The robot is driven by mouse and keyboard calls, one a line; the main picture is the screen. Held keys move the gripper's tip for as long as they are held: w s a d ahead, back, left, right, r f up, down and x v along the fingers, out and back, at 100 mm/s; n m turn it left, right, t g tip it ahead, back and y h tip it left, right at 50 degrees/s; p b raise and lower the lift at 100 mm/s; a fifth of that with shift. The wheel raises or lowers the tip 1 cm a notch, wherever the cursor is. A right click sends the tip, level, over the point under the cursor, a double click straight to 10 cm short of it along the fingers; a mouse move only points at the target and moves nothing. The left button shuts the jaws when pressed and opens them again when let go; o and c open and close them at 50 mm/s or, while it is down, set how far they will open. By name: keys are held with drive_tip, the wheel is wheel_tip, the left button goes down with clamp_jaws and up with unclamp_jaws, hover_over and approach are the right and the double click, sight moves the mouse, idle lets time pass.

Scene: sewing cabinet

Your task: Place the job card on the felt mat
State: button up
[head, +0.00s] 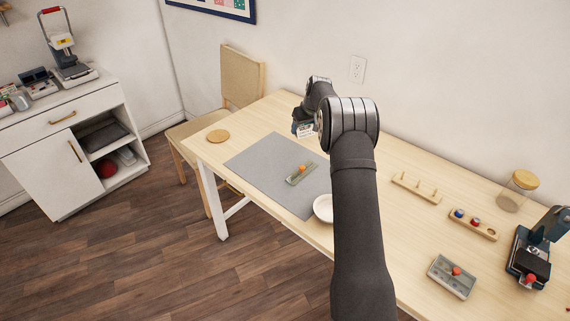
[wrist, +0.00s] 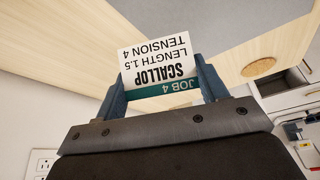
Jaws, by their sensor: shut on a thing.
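The job card (wrist: 158,68) is white with a green band and reads JOB 4, SCALLOP, LENGTH 1.5, TENSION 4; it appears upside down in the wrist view. My gripper (wrist: 160,80) is shut on it, one blue finger at each side edge. In the head view the card (head: 305,130) and my gripper (head: 303,127) are near the table's back edge, beyond the grey felt mat (head: 258,160). The mat lies flat on the wooden table, and my arm hides the area on its right.
On the mat lies a small greenish tray with an orange knob (head: 301,173). A white dish (head: 323,208) stands by the mat's near right corner. A round cork coaster (head: 218,136) lies to the left. Peg racks (head: 417,187) and a jar (head: 516,192) stand at right. The mat's left part is bare.

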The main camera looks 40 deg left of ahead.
drive_tip(key=s+a+f, duration=0.1)
drive_tip(key=a+f, duration=0.1)
drive_tip(key=a, duration=0.1)
drive_tip(key=s+a+f, duration=0.1)
drive_tip(key=a+f, duration=0.1)
drive_tip(key=a, duration=0.2)
drive_tip(key=s+a+f, duration=0.2)
drive_tip(key=a+f, duration=0.1)
drive_tip(key=shift+a, duration=0.35)
drive_tip(key=shift+f, duration=1.95)
drive_tip(key=shift+f, duration=0.1)
drive_tip(key=o, duration=0.9)
drive_tip(key=shift+o, duration=0.2)
drive_tip(key=shift+r, duration=0.4)
drive_tip(key=v, duration=1.1)
drive_tip(key=shift+r, duration=0.2)
